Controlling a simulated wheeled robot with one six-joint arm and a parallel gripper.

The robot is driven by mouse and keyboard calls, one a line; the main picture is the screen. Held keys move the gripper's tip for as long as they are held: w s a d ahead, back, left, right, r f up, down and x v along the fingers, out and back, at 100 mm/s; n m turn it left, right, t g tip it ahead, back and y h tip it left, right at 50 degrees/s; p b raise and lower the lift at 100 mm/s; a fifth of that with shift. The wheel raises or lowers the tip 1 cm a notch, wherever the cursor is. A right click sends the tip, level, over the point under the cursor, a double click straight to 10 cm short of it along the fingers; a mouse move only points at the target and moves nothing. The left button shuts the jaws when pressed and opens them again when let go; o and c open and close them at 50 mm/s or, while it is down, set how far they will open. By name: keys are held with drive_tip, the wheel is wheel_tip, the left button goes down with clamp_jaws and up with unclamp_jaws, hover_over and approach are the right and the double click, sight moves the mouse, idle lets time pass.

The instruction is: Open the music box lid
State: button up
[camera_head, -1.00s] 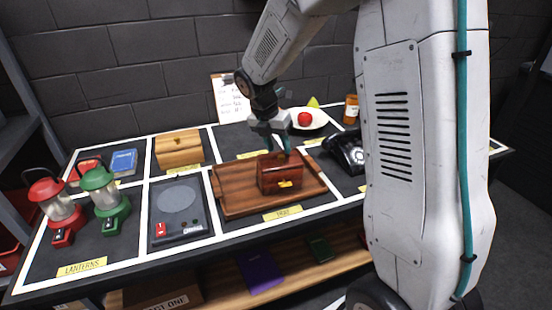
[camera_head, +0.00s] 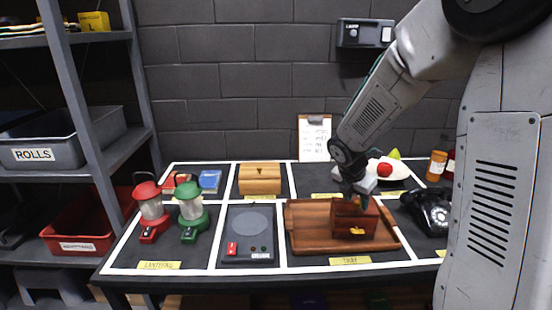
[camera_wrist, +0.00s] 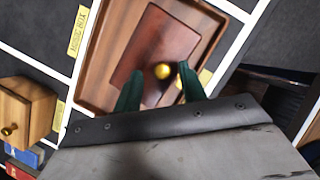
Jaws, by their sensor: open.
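A dark red wooden box (camera_head: 347,228) with a gold clasp on its front stands on a brown wooden tray (camera_head: 298,244). Its lid looks closed. In the wrist view the red box (camera_wrist: 150,45) is seen from above, with a round gold piece (camera_wrist: 163,71) near its edge. A label reading MUSIC BOX (camera_wrist: 82,28) lies beside the tray. My gripper (camera_wrist: 160,82) is open, its two green fingers either side of the space just short of the gold piece. In the head view my gripper (camera_head: 357,196) is right over the box; whether it touches is hidden.
A light wooden box (camera_head: 260,180) stands behind and left. Red (camera_head: 150,212) and green (camera_head: 191,212) lanterns and a grey device (camera_head: 250,238) are to the left. A black telephone (camera_head: 430,212) and a white plate (camera_head: 390,171) with fruit are to the right.

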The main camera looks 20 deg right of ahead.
drive_tip(key=s+a+r+m+y, duration=0.1)
drive_tip(key=s+a+r+m, duration=0.7)
drive_tip(key=s+r+m, duration=0.35)
drive_tip(key=s+a+r+m+y, duration=0.1)
drive_tip(key=s+a+m, duration=0.3)
drive_tip(key=s, duration=0.4)
drive_tip(key=s+a+r+m+y, duration=0.2)
drive_tip(key=s+a+m, duration=0.2)
drive_tip(key=s+m, duration=0.3)
drive_tip(key=shift+s+g, duration=0.3)
drive_tip(key=shift+s, duration=0.3)
drive_tip(key=shift+c, duration=0.5)
